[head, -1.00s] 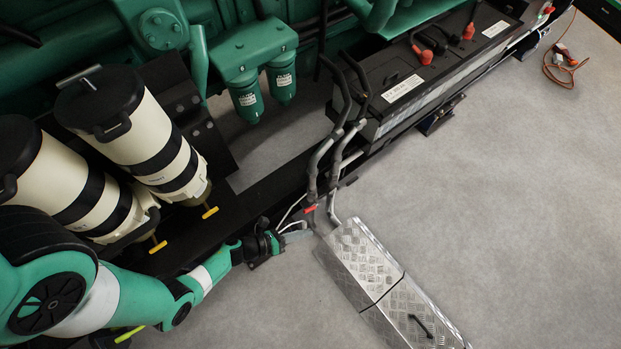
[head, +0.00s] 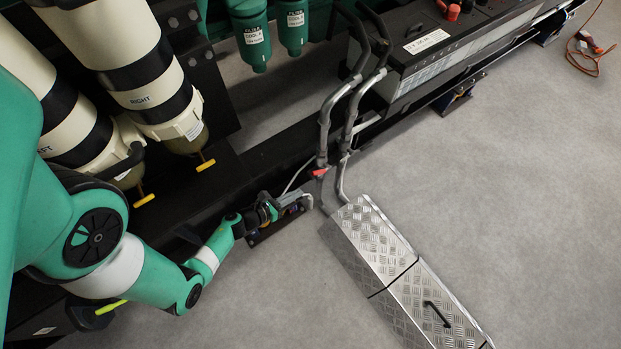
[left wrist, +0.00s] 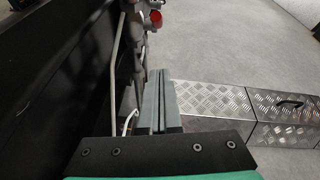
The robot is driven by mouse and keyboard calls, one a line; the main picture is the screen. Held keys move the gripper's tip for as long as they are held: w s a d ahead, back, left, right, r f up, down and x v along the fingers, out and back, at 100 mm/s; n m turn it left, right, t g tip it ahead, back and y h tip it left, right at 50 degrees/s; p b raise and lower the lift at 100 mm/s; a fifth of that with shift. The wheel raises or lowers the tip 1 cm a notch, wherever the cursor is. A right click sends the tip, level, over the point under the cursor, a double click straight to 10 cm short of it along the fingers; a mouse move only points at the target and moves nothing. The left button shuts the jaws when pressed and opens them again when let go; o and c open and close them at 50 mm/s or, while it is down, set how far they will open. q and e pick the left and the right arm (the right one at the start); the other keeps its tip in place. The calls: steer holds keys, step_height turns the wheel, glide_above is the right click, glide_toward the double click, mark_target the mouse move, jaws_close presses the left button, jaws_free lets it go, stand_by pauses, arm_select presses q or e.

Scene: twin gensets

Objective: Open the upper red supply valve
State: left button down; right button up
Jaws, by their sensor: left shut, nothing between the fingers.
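A small red valve part (head: 319,173) shows on the grey hoses near the checker-plate cover in the head view. In the left wrist view a red valve part (left wrist: 155,18) shows at the top, just beyond my fingers, with a second bit of red above it at the frame's edge. I cannot tell which one is the upper supply valve. My left gripper (head: 304,200) is shut and empty, just below and left of the red part, apparently apart from it. Its closed fingers also show in the left wrist view (left wrist: 159,76). My right gripper is in neither view.
A checker-plate cover (head: 385,252) lies to the right of my left gripper. Grey hoses (head: 345,110) rise behind to a black battery box (head: 440,45). A black frame rail (head: 265,152) runs behind my gripper. Open grey floor (head: 520,190) lies to the right.

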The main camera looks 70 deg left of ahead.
mark_target(321, 171)
arm_select(q)
steer(key=w+a+r, duration=0.1)
steer(key=w+a, duration=0.2)
steer(key=w, duration=0.3)
steer(key=shift+w+r, duration=0.15)
steer(key=shift+w, duration=0.1)
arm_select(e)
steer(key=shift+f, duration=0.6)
